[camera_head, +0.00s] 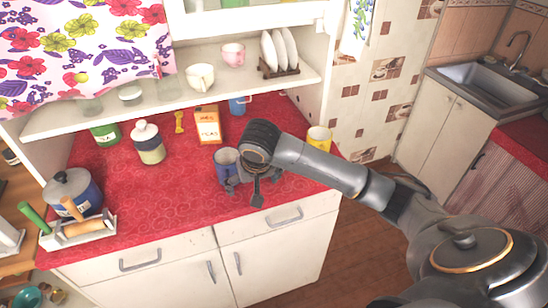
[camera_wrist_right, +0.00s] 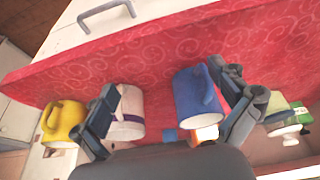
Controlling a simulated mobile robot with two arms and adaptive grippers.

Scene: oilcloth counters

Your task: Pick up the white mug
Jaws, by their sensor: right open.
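A white mug with a purple band (camera_wrist_right: 128,118) stands on the red counter in the right wrist view, partly covered by my left-hand finger there. In the head view my right gripper and forearm appear to hide it. My right gripper (camera_wrist_right: 168,95) is open and reaches low over the counter's front part; it also shows in the head view (camera_head: 250,184). A blue mug (camera_wrist_right: 193,97) stands beside the white one, near the other finger, and in the head view (camera_head: 226,160) it is just left of the gripper. I cannot tell if a finger touches either mug. My left gripper is out of view.
A pot (camera_head: 72,190) is at the left. The shelf (camera_head: 180,104) above holds cups and plates.

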